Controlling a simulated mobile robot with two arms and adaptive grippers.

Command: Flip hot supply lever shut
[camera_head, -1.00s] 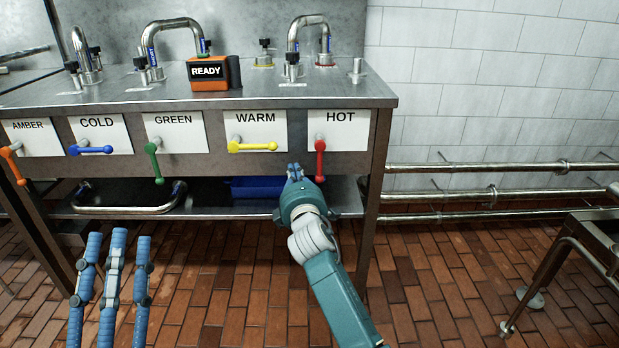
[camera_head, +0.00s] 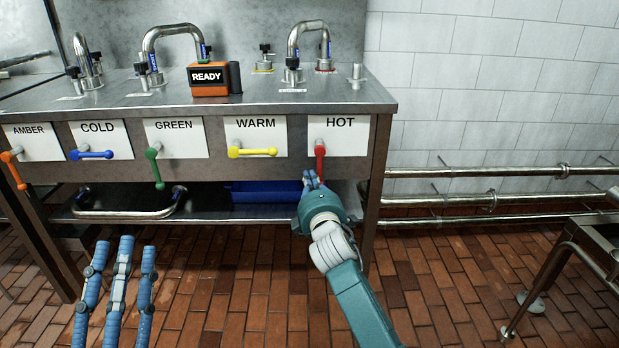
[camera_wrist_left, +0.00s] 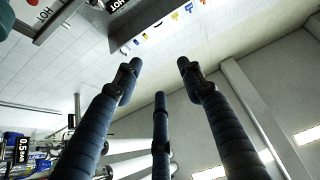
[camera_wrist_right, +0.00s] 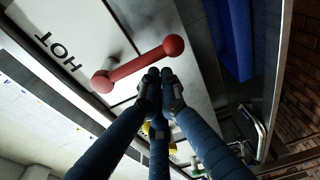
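The red HOT lever (camera_head: 319,164) hangs straight down under the HOT label (camera_head: 339,122) on the panel front. In the right wrist view the lever (camera_wrist_right: 140,64) is a red bar with round ends. My right gripper (camera_head: 311,180) is just below the lever's lower end and slightly left of it. My left gripper (camera_head: 126,245) is low at the left, away from the panel, fingers spread and empty in the left wrist view (camera_wrist_left: 158,80).
The yellow WARM lever (camera_head: 252,152) lies horizontal to the left. The green lever (camera_head: 154,168), blue COLD lever (camera_head: 92,155) and orange AMBER lever (camera_head: 14,170) are further left. A blue bin (camera_head: 266,191) sits on the lower shelf. An orange READY box (camera_head: 209,79) stands on the counter.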

